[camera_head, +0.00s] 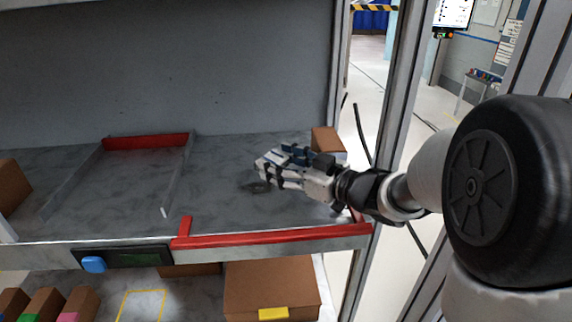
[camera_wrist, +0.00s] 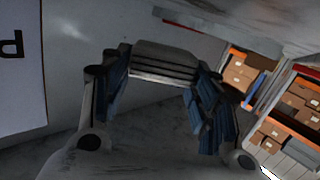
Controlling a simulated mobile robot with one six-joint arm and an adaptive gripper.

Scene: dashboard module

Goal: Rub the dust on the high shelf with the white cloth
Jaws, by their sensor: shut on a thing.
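My gripper (camera_head: 268,170) reaches in from the right, low over the grey high shelf (camera_head: 225,205). It is shut on what appears to be the white cloth, a pale patch at the fingers that is hard to tell from the light gripper parts. A dark smudge (camera_head: 254,187) lies on the shelf just below the fingertips; I cannot tell dust from shadow there. In the wrist view the blue-padded fingers (camera_wrist: 160,100) stand on either side, with the grey shelf surface (camera_wrist: 160,125) behind them. Whether the cloth touches the shelf is unclear.
A brown box (camera_head: 326,140) stands behind my gripper near the right post. A red-edged divider (camera_head: 147,141) lies to the left, and a red rail (camera_head: 270,236) runs along the front edge. A box (camera_head: 12,187) sits far left.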

